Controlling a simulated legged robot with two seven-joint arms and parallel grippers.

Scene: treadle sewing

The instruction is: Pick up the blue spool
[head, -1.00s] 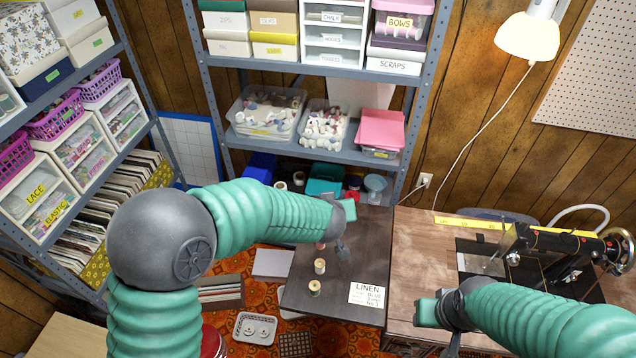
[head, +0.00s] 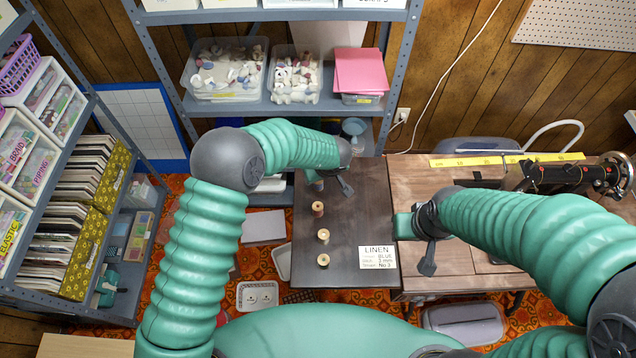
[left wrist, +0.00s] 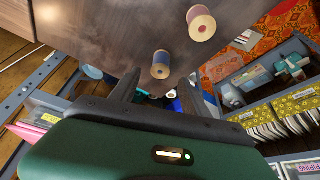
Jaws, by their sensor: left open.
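The blue spool (left wrist: 160,66), with tan ends and blue-grey thread, stands on the dark table (left wrist: 110,25) in the left wrist view. My left gripper (left wrist: 165,80) is open, its fingers at either side just short of this spool. In the head view the left gripper (head: 331,183) is low over the far part of the dark table (head: 352,215), and a spool (head: 316,184) there is partly hidden by my arm. A pink spool (head: 318,208) stands nearer and shows in the left wrist view (left wrist: 201,24). My right gripper (head: 426,235) hangs by the sewing table's left edge; its jaw gap is unclear.
Two cream spools (head: 323,235) (head: 323,261) stand in line nearer me. A LINEN card (head: 379,257) lies at the table's front right. The sewing machine (head: 570,178) is at right. A metal shelf (head: 290,112) stands behind, with bins above the table.

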